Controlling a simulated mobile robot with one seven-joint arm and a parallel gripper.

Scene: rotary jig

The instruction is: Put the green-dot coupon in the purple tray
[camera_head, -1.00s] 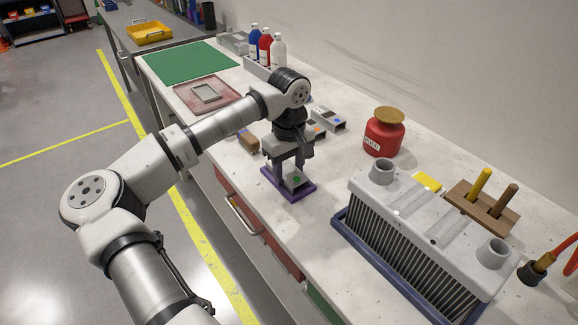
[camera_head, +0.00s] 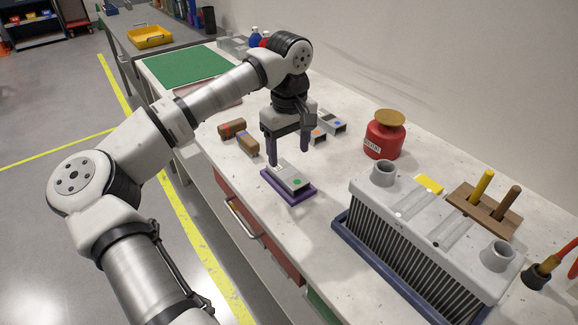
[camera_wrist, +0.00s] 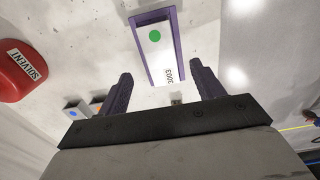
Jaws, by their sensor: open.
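The green-dot coupon (camera_head: 292,176) is a grey metal piece with a green dot on its top face. It lies in the purple tray (camera_head: 296,199) near the bench's front edge. In the wrist view the coupon (camera_wrist: 159,50) shows its green dot and printed text, with the purple tray's wall (camera_wrist: 177,35) around it. My gripper (camera_head: 287,160) is open and empty above the tray, its two purple fingers apart and clear of the coupon. In the wrist view my gripper (camera_wrist: 160,85) has nothing between its fingers.
An orange-dot coupon (camera_head: 316,135) and a blue-dot coupon (camera_head: 332,121) lie behind my gripper. Two brown blocks, one farther left (camera_head: 231,128) and one nearer (camera_head: 248,145), lie to its left. A red solvent can (camera_head: 384,138) and a grey finned unit (camera_head: 415,235) stand to the right.

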